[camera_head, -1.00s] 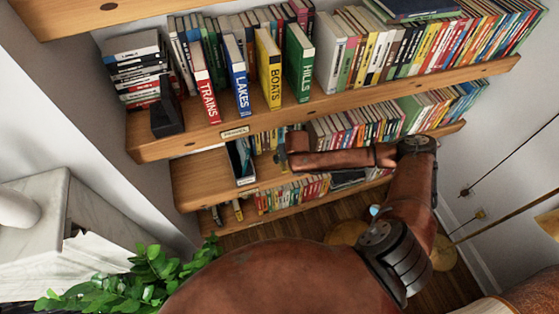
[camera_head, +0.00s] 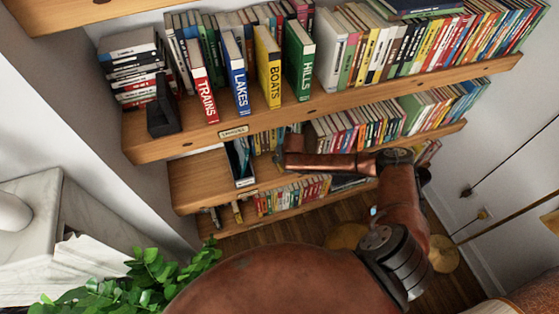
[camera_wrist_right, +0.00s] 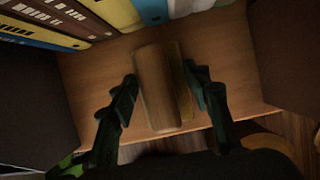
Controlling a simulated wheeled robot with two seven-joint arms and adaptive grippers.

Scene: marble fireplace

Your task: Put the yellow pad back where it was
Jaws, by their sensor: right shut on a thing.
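In the right wrist view, a block-like pad (camera_wrist_right: 157,72), dull yellow-brown in the dim light, stands between the two dark fingers of my right gripper (camera_wrist_right: 160,88). The gripper is shut on it, and a thin yellowish strip shows along its right side. A wooden shelf board (camera_wrist_right: 95,75) lies behind and below it. I cannot tell whether the pad touches the board. In the head view my right arm reaches to the middle shelf (camera_head: 195,180); the gripper and the pad are hidden there. My left gripper is not in view.
Upper shelf (camera_head: 320,105) holds large titled books, a stack at left and a black bookend (camera_head: 162,112). A dark upright file box (camera_head: 238,163) stands on the middle shelf, left of my arm, with book rows nearby. In the wrist view, books (camera_wrist_right: 85,15) line the upper left; dark panels flank both sides.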

